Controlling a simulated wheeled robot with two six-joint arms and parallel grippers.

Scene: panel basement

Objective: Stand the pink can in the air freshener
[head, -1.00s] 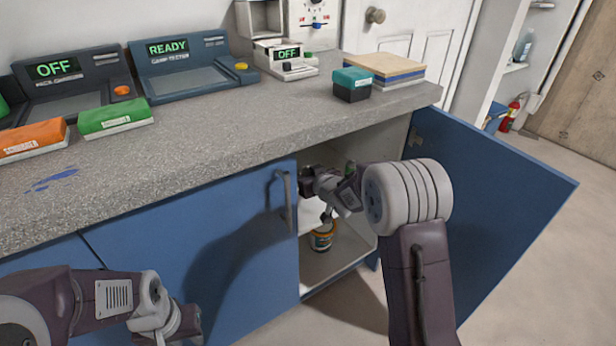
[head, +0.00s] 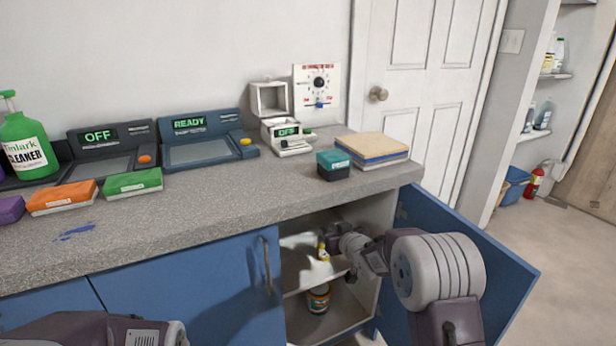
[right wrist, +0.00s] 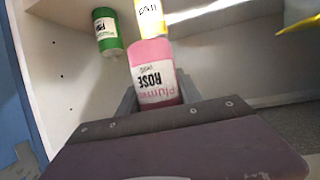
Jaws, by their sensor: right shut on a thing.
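The pink can (right wrist: 155,75), labelled ROSE, is between the jaws of my right gripper (right wrist: 158,100) in the right wrist view. The gripper is shut on it. In the head view my right gripper (head: 335,240) is inside the open cabinet, at the upper shelf, and the pink can cannot be made out there. A white open-fronted box (head: 268,98) stands at the back of the counter; it may be the air freshener, but I cannot tell for sure. My left arm shows at the bottom left, with its gripper out of frame.
A yellow can (right wrist: 150,18) and a green can (right wrist: 107,32) stand close to the held can. A jar (head: 318,298) is on the lower shelf. The blue cabinet door (head: 480,240) hangs open at right. The counter (head: 230,205) has free room along its front.

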